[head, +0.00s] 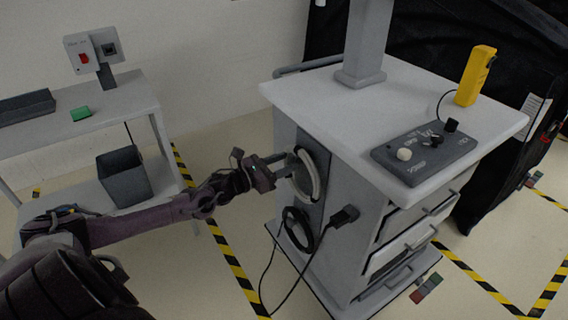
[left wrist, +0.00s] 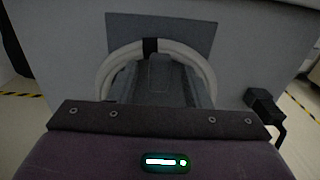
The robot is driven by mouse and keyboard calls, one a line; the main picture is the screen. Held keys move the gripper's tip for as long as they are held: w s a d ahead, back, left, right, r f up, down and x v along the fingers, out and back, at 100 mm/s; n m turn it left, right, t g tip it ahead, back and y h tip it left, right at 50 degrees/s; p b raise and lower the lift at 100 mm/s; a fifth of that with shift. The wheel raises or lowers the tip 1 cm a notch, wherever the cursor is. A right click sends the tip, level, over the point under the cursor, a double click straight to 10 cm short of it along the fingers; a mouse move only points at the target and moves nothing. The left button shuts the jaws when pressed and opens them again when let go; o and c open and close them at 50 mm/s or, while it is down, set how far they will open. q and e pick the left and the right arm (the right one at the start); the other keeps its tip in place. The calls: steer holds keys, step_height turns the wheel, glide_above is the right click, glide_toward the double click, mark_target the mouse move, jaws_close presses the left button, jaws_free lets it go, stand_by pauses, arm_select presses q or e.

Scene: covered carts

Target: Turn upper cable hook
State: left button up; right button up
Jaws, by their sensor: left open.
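The grey cart (head: 345,215) has a dark plate on its left side with a coil of pale cable (head: 317,172) hanging at the upper cable hook. In the left wrist view the pale coil (left wrist: 103,77) arches around a grey upright piece (left wrist: 160,75), which looks like the upper hook, with a black strap (left wrist: 150,46) at the top. My left gripper (head: 286,165) is open, its fingers reaching to the coil on both sides of that piece. Contact cannot be told. The hook is mostly hidden in the head view. My right gripper is not in view.
A black cable coil (head: 297,229) hangs below, beside a black plug (head: 344,216) with a cord to the floor. A control box (head: 425,152) and yellow handset (head: 475,76) are on the cart top. A side table (head: 130,98) stands left; floor between is clear.

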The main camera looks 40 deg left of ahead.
arm_select(q)
steer(key=shift+w, duration=0.2)
jaws_close()
